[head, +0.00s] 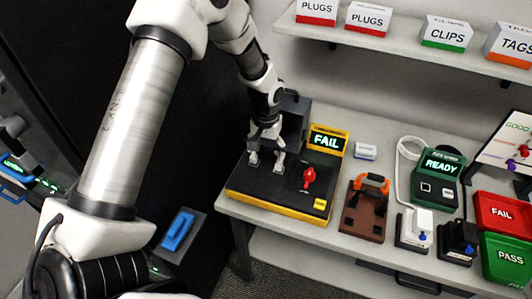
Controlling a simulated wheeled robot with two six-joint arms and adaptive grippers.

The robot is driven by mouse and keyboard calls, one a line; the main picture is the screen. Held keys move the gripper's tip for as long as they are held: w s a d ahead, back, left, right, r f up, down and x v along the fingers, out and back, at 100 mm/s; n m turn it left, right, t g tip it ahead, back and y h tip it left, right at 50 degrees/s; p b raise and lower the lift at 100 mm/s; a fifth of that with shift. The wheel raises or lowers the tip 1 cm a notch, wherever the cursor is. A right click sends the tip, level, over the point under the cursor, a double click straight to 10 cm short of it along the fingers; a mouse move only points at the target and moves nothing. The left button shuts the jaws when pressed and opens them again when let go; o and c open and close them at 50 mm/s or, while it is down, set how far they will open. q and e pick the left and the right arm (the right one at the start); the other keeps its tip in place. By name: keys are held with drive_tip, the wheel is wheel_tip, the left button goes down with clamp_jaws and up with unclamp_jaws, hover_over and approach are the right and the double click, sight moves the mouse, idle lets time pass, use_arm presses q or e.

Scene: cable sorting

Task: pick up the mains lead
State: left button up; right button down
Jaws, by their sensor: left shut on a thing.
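My left gripper (266,162) reaches down over the black and yellow tester (275,196), whose display (328,141) reads FAIL. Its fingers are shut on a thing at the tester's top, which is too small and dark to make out. A red lever (309,178) stands to its right on the same tester. A white cable (402,165) loops beside the green tester (437,175) reading READY and runs toward a white block (414,228). I cannot tell which item is the mains lead. My right gripper is not in view.
A brown block with an orange handle (369,190) stands right of the yellow tester. A black block (458,240), a red FAIL bin (502,212) and a green PASS bin (505,262) are farther right. A shelf (400,54) with labelled boxes hangs above the bench.

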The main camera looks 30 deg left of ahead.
use_arm(q)
drive_tip(key=shift+w+r+b, duration=0.2)
drive_tip(key=shift+r+b, duration=0.2)
drive_tip(key=shift+r, duration=0.2)
drive_tip(key=shift+s+d+r+b, duration=0.1)
drive_tip(key=shift+s+r+b, duration=0.15)
drive_tip(key=shift+r, duration=0.2)
drive_tip(key=shift+s+d+r+b, duration=0.15)
drive_tip(key=shift+r+b, duration=0.15)
drive_tip(key=shift+r, duration=0.15)
drive_tip(key=s+d+r, duration=0.2)
drive_tip(key=s+d, duration=0.2)
drive_tip(key=s, duration=0.2)
drive_tip(key=s+d+r, duration=0.2)
drive_tip(key=s+d, duration=0.2)
drive_tip(key=s, duration=0.3)
drive_tip(key=shift+r, duration=0.35)
